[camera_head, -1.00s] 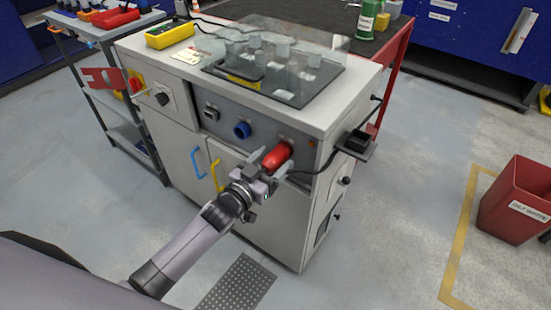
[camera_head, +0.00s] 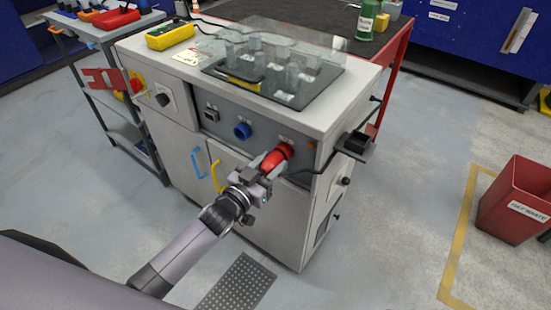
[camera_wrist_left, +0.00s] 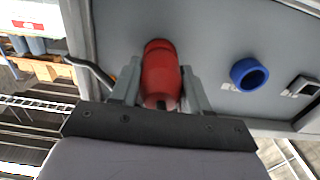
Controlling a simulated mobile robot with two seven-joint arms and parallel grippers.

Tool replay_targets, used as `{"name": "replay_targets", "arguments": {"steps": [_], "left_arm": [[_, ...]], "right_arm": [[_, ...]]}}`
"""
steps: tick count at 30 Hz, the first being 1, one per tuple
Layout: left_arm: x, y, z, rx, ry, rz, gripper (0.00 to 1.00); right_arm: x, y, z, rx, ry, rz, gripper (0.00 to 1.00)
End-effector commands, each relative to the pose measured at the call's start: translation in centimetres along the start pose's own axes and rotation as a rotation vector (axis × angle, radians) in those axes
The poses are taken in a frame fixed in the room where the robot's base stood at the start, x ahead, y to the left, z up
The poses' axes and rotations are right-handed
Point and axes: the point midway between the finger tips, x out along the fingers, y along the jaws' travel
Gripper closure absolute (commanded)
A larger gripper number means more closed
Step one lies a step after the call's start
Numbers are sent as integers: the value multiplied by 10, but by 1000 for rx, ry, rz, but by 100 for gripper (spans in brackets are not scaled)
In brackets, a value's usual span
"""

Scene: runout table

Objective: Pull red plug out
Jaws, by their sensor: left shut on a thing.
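The red plug (camera_head: 272,160) is at the front panel of the grey-white cabinet, right of a blue round socket (camera_head: 242,130). A red round part (camera_head: 287,149) shows at the panel behind the plug. My left gripper (camera_head: 263,167) is shut on the red plug from the front. In the left wrist view the red plug (camera_wrist_left: 160,78) stands between the two grey fingers (camera_wrist_left: 160,95), its far end at the panel. I cannot tell how deep it sits. My right gripper is not in view.
A black box (camera_head: 357,142) on a small shelf with a dark cable is at the cabinet's right side. A red bin (camera_head: 518,200) stands far right. The floor between is clear.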

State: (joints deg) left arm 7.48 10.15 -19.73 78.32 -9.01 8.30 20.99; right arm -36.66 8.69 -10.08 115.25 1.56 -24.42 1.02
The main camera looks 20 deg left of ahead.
Motion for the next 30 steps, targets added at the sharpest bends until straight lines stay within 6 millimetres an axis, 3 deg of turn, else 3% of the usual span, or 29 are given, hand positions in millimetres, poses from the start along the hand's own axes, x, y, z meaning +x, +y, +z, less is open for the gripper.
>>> {"name": "replay_targets", "arguments": {"steps": [30], "left_arm": [[-41,0,-2,1,2,-1,100]], "right_arm": [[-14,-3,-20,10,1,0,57]]}}
